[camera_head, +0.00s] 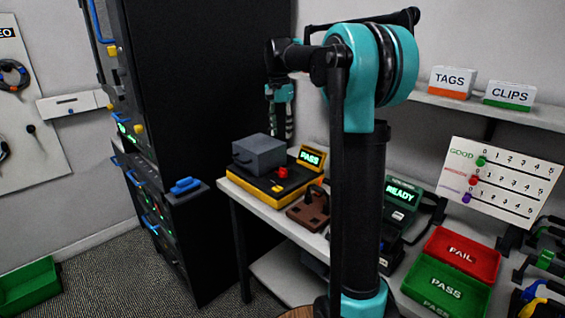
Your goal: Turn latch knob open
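I cannot tell for sure which part is the latch knob. A small red knob (283,172) stands on top of a yellow and black device (265,188) at the left end of the bench, beside a grey box with a handle (258,153). A blue handle-like piece (185,185) sits on a ledge of the dark cabinet further left. My gripper (283,135) hangs pointing down above the back of the yellow device, seemingly apart from it. Its fingers are small and dark, so their opening is unclear.
My arm's thick column hides the middle of the bench (240,189). A brown fixture (307,208), a READY device (402,195), a red FAIL bin (461,253) and a green PASS bin (445,286) crowd it. The tall black cabinet (200,90) stands left of my gripper.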

